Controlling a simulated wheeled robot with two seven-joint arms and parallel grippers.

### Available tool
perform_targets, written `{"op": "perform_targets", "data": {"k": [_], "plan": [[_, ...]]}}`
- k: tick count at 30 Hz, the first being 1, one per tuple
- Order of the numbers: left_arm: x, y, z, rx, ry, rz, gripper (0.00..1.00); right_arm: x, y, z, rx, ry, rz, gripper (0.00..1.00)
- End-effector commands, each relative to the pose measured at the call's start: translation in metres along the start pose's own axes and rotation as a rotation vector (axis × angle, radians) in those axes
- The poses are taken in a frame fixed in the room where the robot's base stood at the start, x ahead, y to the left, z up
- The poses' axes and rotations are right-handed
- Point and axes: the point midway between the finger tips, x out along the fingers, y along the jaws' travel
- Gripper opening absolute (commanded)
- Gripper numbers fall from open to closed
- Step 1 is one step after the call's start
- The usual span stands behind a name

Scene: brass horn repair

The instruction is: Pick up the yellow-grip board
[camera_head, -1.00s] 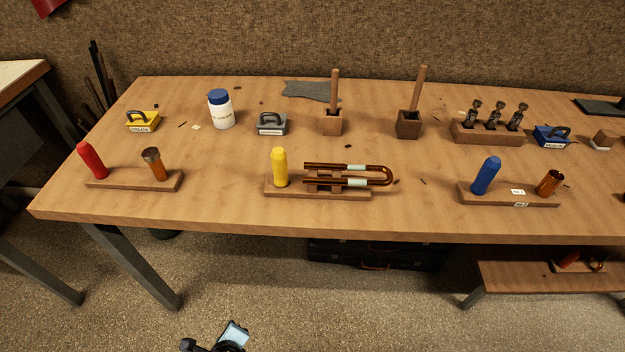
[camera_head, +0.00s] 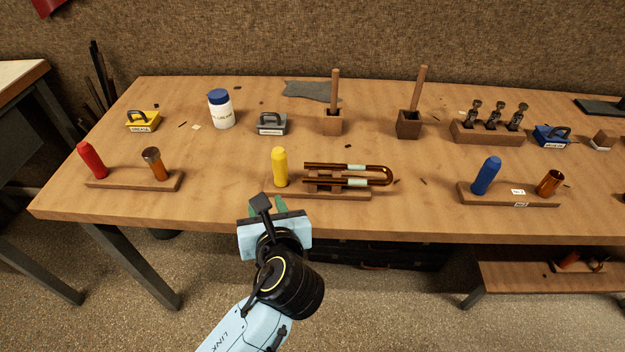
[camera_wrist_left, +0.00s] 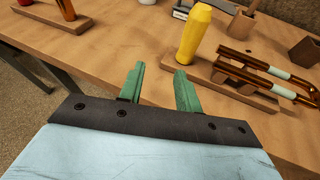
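The yellow-grip board (camera_head: 330,194) lies near the front edge of the bench. Its upright yellow grip (camera_head: 280,167) stands at its left end, and a copper U-shaped tube (camera_head: 378,175) rests on supports at its right. My left gripper (camera_head: 268,205) is at the bench's front edge, just in front of the yellow grip. In the left wrist view its green fingers (camera_wrist_left: 158,85) are apart with nothing between them, and the yellow grip (camera_wrist_left: 194,36) stands beyond them, slightly right, not touched. My right gripper is not in view.
A red-grip board (camera_head: 133,180) lies to the left and a blue-grip board (camera_head: 508,195) to the right. Behind stand a white jar (camera_head: 221,110), a grey block with a handle (camera_head: 271,124) and wooden holders (camera_head: 333,122). Bare bench lies left of the yellow grip.

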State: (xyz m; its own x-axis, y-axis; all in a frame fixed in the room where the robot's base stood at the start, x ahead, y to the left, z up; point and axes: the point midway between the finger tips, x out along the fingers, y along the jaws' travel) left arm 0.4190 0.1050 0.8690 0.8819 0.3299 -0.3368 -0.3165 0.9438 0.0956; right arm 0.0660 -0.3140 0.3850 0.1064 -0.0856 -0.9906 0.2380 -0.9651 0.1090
Motion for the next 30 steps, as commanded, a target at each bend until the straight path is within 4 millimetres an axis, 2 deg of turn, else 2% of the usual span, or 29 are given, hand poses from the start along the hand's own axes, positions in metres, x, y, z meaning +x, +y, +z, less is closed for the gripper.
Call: {"op": "perform_targets", "data": {"k": [1, 3, 8, 18, 25, 30], "plan": [[-0.002, -0.009, 0.011, -0.022, 0.009, -0.035, 0.34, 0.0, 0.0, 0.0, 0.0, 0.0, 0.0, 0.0], [-0.004, -0.018, 0.021, -0.038, 0.024, -0.076, 0.34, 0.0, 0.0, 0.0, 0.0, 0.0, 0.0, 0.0], [-0.003, -0.029, 0.031, -0.052, 0.041, -0.123, 0.34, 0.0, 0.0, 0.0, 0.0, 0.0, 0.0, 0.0], [0.051, -0.038, 0.029, -0.053, 0.043, -0.128, 0.34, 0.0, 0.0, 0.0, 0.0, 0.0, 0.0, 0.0], [0.067, -0.04, 0.028, -0.053, 0.043, -0.127, 0.34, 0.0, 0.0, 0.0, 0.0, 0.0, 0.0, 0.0], [0.091, -0.044, 0.028, -0.054, 0.043, -0.127, 0.34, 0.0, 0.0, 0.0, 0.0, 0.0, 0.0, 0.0]]}}
